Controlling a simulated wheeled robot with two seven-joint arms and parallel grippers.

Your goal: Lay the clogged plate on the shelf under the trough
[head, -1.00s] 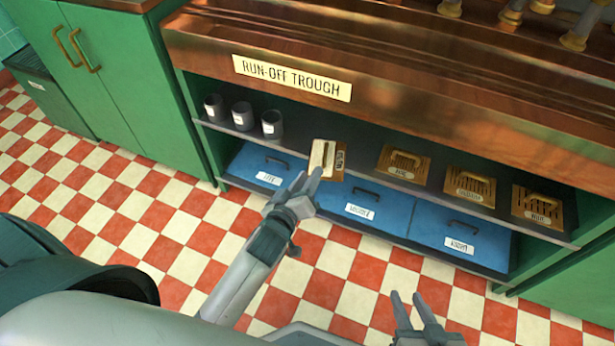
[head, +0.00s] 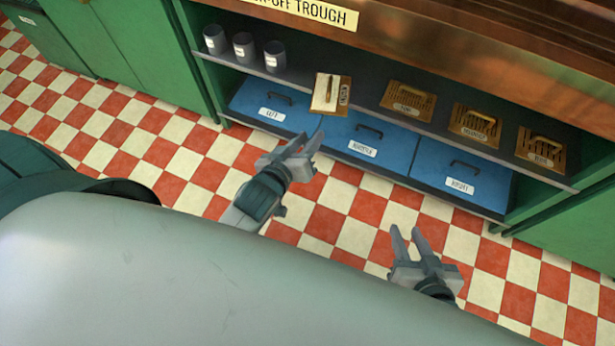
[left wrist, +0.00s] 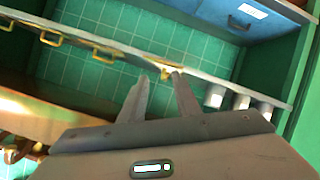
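The clogged plate (head: 345,92), pale-topped with a brown labelled side and a handle, lies on the dark shelf (head: 370,108) under the run-off trough, close to the shelf's front edge. My left gripper (head: 305,141) is open and empty, in front of and below the shelf, apart from the plate. In the left wrist view the plate (left wrist: 167,73) shows small, just beyond the open fingertips (left wrist: 160,77). My right gripper (head: 405,232) is open and empty over the floor in front of the drawers.
Several grey cups stand left of the plate, one nearest it (head: 274,57). Brass slotted plates (head: 408,101) with handles lie to its right. Blue labelled drawers (head: 385,150) sit below the shelf. The copper trough (head: 450,55) overhangs above. The checkered floor in front is clear.

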